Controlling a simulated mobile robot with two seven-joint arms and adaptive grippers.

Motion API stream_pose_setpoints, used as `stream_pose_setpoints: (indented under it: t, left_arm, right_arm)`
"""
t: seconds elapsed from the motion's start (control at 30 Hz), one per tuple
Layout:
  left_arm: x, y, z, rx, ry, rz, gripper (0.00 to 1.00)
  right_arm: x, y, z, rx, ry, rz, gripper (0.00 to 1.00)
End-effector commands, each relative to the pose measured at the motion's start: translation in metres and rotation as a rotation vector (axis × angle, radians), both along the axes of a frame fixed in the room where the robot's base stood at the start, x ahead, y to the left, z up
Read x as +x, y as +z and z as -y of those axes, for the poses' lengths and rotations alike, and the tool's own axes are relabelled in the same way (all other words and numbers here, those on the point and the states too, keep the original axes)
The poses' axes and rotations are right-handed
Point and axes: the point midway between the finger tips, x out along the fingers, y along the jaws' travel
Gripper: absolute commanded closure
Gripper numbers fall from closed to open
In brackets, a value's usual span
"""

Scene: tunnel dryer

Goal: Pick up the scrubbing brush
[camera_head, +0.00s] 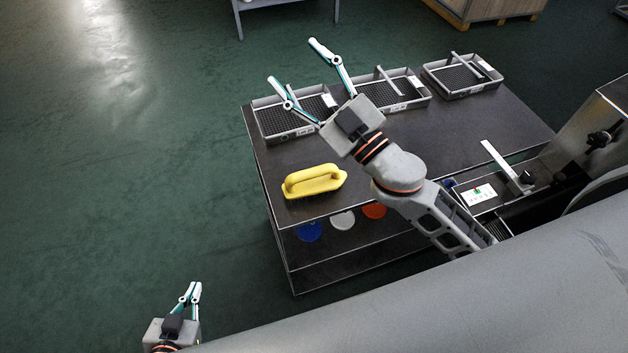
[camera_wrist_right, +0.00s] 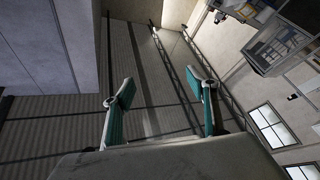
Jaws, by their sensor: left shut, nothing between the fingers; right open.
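The scrubbing brush (camera_head: 314,181) is yellow with a raised handle. It lies on the front left part of the dark table top (camera_head: 420,150) in the head view. My right gripper (camera_head: 296,60) is open and empty, raised over the back left of the table near the trays, beyond the brush. My left gripper (camera_head: 192,287) is shut and empty at the lower left, over the green floor and away from the table.
Three grey trays with mesh floors stand along the table's back edge: a left tray (camera_head: 262,103), a middle tray (camera_head: 425,97) and a right tray (camera_head: 498,75). Blue, white and orange round things (camera_head: 342,220) show on the lower shelf. Machine parts stand at the right.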

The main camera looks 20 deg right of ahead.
Motion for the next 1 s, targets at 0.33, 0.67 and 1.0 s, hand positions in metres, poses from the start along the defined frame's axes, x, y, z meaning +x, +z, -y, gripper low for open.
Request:
stream_pose_setpoints:
  t: [0.33, 0.67, 1.0]
  left_arm:
    - [-0.002, -0.004, 0.0, 0.001, 0.0, -0.006, 1.0]
    - [-0.001, -0.003, 0.0, -0.001, 0.001, -0.004, 1.0]
    - [0.0, -0.001, 0.001, -0.002, 0.001, 0.001, 1.0]
  right_arm:
    - [-0.056, -0.042, -0.125, -0.299, 0.76, -0.079, 0.42]
    - [-0.062, -0.179, -0.054, -0.736, 0.936, -0.773, 0.42]
    - [-0.051, -0.219, 0.029, -0.849, 0.756, -1.197, 0.42]
